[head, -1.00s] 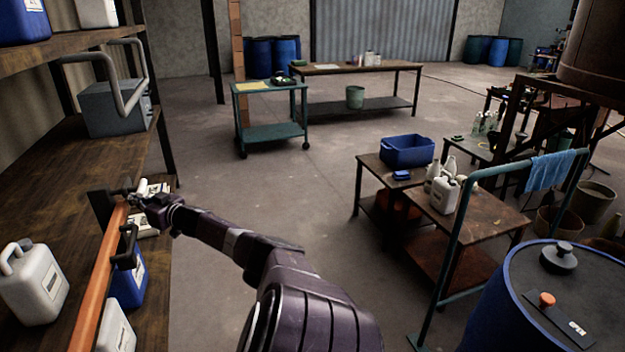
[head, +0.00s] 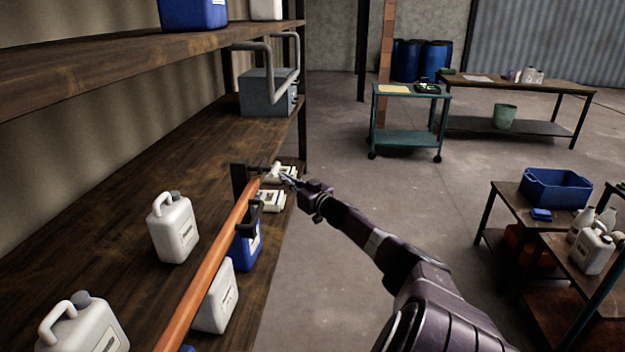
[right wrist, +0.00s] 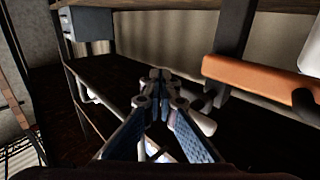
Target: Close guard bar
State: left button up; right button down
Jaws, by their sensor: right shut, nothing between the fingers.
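The orange guard bar (head: 215,255) runs along the front of the middle shelf in the head view, and its far end meets a dark bracket (head: 240,186). Its end also shows at the right in the right wrist view (right wrist: 262,78). My right gripper (head: 283,178) is beside the bar's far end, with its fingers shut and empty. In the right wrist view the gripper's fingertips (right wrist: 158,76) are together, left of the bar and apart from it. A pale cylindrical piece (right wrist: 205,123) lies close by the fingers. Contact with it is unclear. My left gripper is out of view.
White jugs (head: 173,228) and a blue jug (head: 247,245) stand on the shelf around the bar. White packages (head: 270,201) lie below the gripper.

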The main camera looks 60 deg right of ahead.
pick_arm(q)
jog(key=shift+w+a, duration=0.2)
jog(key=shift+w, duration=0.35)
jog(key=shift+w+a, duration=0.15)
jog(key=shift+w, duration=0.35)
pick_arm(e)
jog(key=s+d, duration=0.3)
jog(key=s, duration=0.3)
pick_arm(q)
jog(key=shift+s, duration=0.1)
pick_arm(e)
jog(key=shift+s, duration=0.15)
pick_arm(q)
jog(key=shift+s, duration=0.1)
